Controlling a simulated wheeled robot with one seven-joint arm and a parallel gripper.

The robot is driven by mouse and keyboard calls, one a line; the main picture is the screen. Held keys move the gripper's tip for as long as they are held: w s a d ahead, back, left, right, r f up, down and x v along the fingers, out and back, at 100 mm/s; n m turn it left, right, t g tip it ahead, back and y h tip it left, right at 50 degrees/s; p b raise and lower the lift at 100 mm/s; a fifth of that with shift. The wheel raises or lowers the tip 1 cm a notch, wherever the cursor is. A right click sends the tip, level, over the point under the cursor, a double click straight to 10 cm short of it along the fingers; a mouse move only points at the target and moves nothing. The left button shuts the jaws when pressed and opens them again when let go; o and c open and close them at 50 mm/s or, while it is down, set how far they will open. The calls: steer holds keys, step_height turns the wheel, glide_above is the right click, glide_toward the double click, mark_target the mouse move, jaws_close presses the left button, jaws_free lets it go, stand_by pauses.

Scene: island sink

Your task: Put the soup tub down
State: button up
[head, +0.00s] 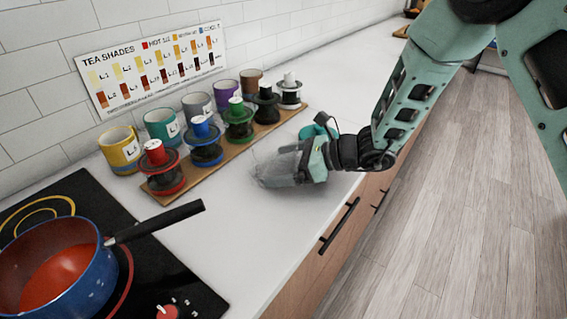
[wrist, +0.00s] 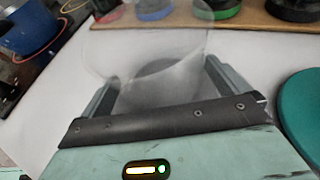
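The soup tub (head: 272,168) is a clear, see-through tub over the white counter, in front of the spool board. It also shows in the wrist view (wrist: 160,68), between the two fingers. My gripper (head: 293,163) is closed around the tub's sides, with one finger on each side of it in the wrist view (wrist: 160,90). I cannot tell whether the tub's base touches the counter.
A wooden board (head: 217,160) holds several spools, with mugs (head: 120,149) behind. A blue pot of red soup (head: 58,280) stands on the black hob (head: 178,283), its handle pointing toward the tub. A teal rounded thing (wrist: 302,112) lies right of my gripper. Bare counter (head: 240,220) lies in front.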

steer(key=shift+r, duration=0.15)
steer(key=shift+d+r, duration=0.1)
steer(key=shift+d, duration=0.15)
steer(key=b+v, duration=0.1)
steer(key=v, duration=1)
steer(key=shift+s+d+r, duration=0.1)
steer(key=shift+d+r, duration=0.05)
steer(key=s+a+n+g, duration=0.1)
steer(key=s+n, duration=0.1)
steer(key=s, duration=0.1)
steer(key=s+a+r+n+g+h, duration=0.1)
steer(key=s+a+n+g, duration=0.1)
steer(key=s, duration=0.2)
steer(key=s+a+r+n+g, duration=0.1)
steer(key=s+n+g, duration=0.1)
steer(key=s+n, duration=0.1)
steer(key=shift+s+a+r+h, duration=0.1)
steer(key=shift+s+a+h, duration=0.2)
steer(key=shift+h, duration=0.1)
steer(key=s+d+n+h, duration=0.3)
steer(key=s+n+h, duration=0.2)
steer(key=s+n, duration=0.3)
steer(key=s+d+n+t+h, duration=0.1)
steer(key=s+d+n+h, duration=0.2)
steer(key=n, duration=1.1)
steer(key=s+r+h, duration=0.1)
steer(key=s+h, duration=0.1)
steer(key=s, duration=0.3)
steer(key=shift+d+h, duration=0.35)
steer(key=shift+h, duration=0.05)
